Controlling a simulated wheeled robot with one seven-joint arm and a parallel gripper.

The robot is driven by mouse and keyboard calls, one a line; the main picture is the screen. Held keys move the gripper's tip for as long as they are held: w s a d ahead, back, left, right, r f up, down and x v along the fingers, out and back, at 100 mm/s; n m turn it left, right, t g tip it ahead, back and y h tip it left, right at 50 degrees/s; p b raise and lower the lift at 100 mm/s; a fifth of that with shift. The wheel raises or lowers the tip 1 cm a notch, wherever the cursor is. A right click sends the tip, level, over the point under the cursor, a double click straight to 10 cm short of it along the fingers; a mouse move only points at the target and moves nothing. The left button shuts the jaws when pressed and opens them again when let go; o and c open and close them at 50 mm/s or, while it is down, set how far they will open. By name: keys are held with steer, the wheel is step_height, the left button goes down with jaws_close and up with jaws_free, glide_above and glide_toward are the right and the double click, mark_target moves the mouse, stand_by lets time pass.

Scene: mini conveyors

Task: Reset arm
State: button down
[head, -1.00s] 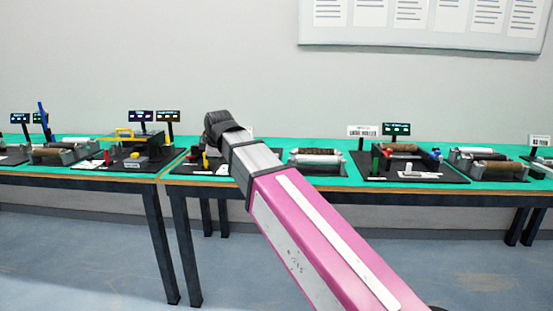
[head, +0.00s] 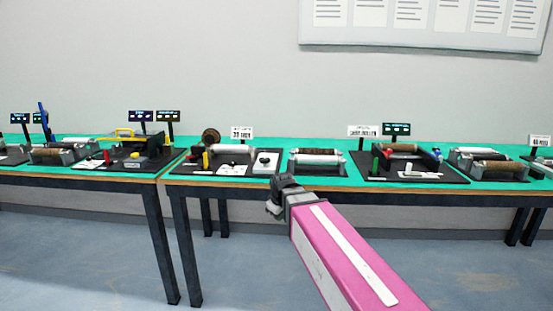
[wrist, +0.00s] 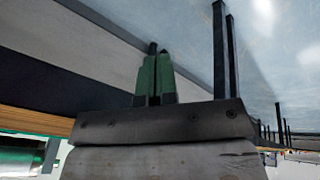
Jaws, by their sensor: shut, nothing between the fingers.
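My arm, pink with a white stripe, reaches in from the lower right in the head view. Its dark end is at the front edge of the green-topped table (head: 335,183), in front of the roller unit (head: 316,161); the fingers cannot be made out there. In the wrist view my gripper (wrist: 154,72) shows two green fingers side by side, shut with nothing between them. Beyond them are the floor, the table legs (wrist: 226,50) and the wall base.
A whiteboard (head: 425,47) hangs on the wall. The floor (head: 240,265) before the tables is clear.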

steer(key=s+d+f+m+g, duration=0.2)
steer(key=s+d+f+m, duration=0.3)
steer(key=d+f, duration=0.3)
steer(key=s+d+f+m+g, duration=0.1)
steer(key=s+d+f+m, duration=0.3)
steer(key=d+f, duration=0.5)
steer(key=s+d, duration=0.1)
steer(key=s, duration=0.1)
steer(key=shift+s+d+f+m+g+h, duration=0.15)
steer(key=shift+s+f+m+g+h, duration=0.15)
steer(key=shift+m+g+h, duration=0.1)
